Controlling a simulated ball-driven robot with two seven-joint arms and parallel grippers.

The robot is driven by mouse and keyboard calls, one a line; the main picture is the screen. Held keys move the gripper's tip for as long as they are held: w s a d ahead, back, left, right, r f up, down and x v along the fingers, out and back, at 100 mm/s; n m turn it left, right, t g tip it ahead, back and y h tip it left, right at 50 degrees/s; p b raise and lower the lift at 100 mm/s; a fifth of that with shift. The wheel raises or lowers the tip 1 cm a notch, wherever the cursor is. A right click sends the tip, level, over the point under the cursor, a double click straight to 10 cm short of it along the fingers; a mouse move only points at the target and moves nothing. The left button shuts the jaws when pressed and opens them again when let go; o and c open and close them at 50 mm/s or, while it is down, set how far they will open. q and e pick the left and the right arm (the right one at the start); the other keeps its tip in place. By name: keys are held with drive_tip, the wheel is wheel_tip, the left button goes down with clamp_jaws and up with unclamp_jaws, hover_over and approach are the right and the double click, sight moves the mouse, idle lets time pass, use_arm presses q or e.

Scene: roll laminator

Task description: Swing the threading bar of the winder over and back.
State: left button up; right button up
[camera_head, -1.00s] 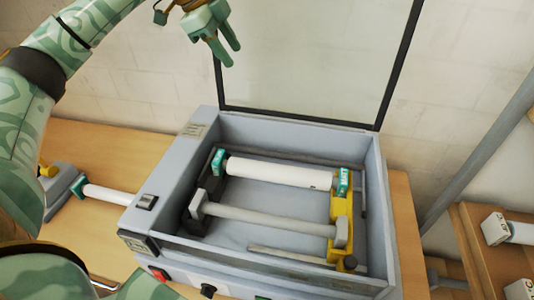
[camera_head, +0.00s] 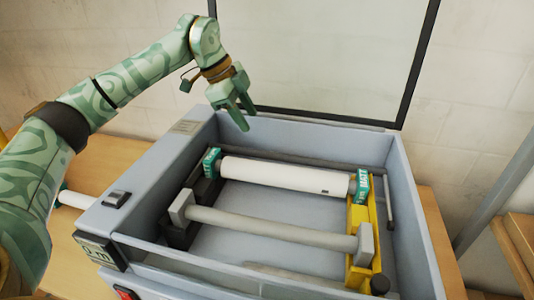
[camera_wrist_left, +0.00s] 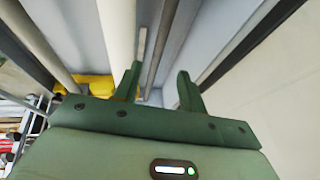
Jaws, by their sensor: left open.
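The winder is an open grey box (camera_head: 150,185) with its glass lid raised. The threading bar (camera_head: 300,159) appears to be the thin dark grey rod along the back inside, behind a white roll (camera_head: 285,174); its right end bends forward into an arm (camera_head: 389,205). My left gripper (camera_head: 247,121) is open and empty, pointing down over the box's back left, above the rod and apart from it. In the left wrist view, the rod (camera_wrist_left: 168,40) runs up the picture between the open fingers (camera_wrist_left: 160,72). My right gripper is out of view.
The white roll has green end caps. A thicker grey roller (camera_head: 270,228) lies in front of it, and a yellow bracket (camera_head: 362,245) stands at the right. The raised glass lid (camera_head: 325,55) rises behind my gripper. The box walls surround the rod.

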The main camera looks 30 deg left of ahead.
sight(268, 153)
use_arm(q)
drive_tip(key=b+x, duration=0.1)
drive_tip(key=x, duration=1.1)
drive_tip(key=shift+w+b, duration=0.1)
drive_tip(key=shift+b, duration=0.2)
drive_tip(key=shift+c, duration=0.2)
clamp_jaws()
